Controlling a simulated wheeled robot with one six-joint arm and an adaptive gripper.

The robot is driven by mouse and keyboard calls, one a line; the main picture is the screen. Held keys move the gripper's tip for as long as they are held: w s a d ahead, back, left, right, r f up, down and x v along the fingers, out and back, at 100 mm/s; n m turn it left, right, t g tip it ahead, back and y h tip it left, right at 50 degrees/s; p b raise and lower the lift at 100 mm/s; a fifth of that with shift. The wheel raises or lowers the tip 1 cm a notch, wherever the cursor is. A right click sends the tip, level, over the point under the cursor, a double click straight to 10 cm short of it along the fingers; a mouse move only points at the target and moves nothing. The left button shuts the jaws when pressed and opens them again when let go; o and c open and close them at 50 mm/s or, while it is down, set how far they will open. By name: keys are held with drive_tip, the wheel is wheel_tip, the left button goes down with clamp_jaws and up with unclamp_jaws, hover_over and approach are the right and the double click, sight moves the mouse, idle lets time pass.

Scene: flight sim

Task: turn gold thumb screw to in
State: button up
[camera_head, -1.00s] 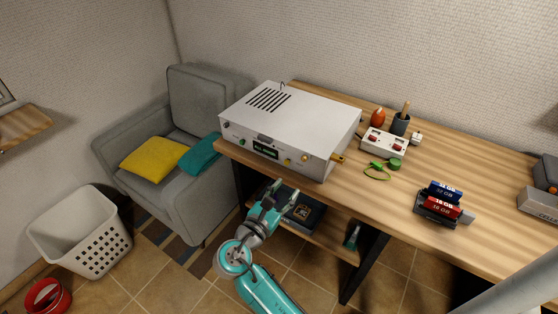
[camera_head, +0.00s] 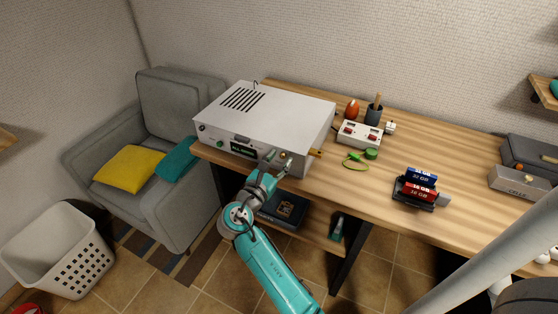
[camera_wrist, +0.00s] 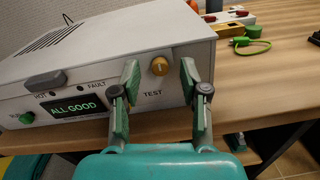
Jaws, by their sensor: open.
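A round gold thumb screw (camera_wrist: 159,66) sits on the front face of a white metal box, above the printed word TEST. It also shows in the head view (camera_head: 284,155), close to the fingertips. The box (camera_head: 265,112) stands on the wooden desk. My gripper (camera_wrist: 160,70) is open, with one finger to each side of the gold screw in the wrist view. The fingers look apart from the screw; I cannot tell how far the tips are from the panel.
The box front has a lit display (camera_wrist: 75,106) reading ALL GOOD and a green knob (camera_wrist: 27,118). A power strip (camera_head: 359,134) and a green cord (camera_head: 356,161) lie right of the box. An armchair (camera_head: 148,200) stands left of the desk (camera_head: 375,190).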

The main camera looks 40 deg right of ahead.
drive_tip(key=shift+d, duration=0.2)
drive_tip(key=shift+c, duration=0.2)
clamp_jaws()
